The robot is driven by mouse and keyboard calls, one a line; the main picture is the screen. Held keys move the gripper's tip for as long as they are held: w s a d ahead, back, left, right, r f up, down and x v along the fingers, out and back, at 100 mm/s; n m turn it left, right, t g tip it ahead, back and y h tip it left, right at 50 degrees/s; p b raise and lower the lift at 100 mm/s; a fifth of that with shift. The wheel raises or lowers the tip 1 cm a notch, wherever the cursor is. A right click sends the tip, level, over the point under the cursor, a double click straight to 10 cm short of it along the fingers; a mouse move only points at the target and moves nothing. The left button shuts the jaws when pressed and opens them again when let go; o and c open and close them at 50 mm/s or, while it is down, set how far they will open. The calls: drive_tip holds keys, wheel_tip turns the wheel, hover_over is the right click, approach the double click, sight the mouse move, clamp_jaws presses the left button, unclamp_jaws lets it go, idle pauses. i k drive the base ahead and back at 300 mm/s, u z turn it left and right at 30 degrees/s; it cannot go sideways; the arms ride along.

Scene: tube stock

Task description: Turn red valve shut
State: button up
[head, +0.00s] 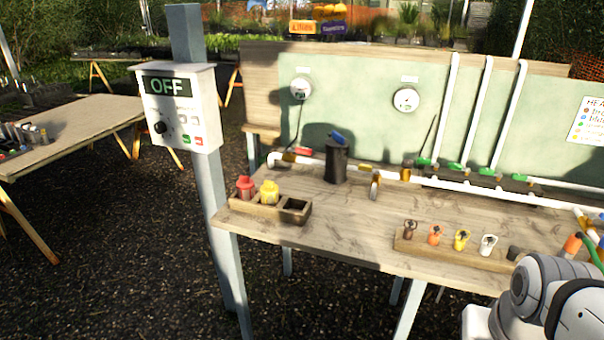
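A small red valve handle (304,151) sits on the white pipe (276,160) near the back left of the wooden bench, just left of a black cylinder. The handle looks roughly in line with the pipe, but it is small and its exact angle is hard to tell. My white arm shows at the bottom right corner, far from the red valve. My gripper is not in view.
The black cylinder (336,163) with a blue handle (338,138) stands beside the valve. A wooden holder (240,205) with red and yellow pieces is at the front left. A tool rack (450,254) lines the front edge. A post carries an "OFF" control box (178,108).

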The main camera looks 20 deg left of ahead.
sight(304, 150)
drive_tip(key=u, duration=0.15)
drive_tip(key=k, duration=1.05)
drive_tip(key=u, duration=1.5)
drive_tip(key=i, duration=1.7)
drive_tip(key=z, duration=0.65)
drive_tip(key=i, duration=1.3)
drive_tip(key=z, duration=0.85)
drive_tip(key=k, duration=0.7)
drive_tip(key=z, duration=0.2)
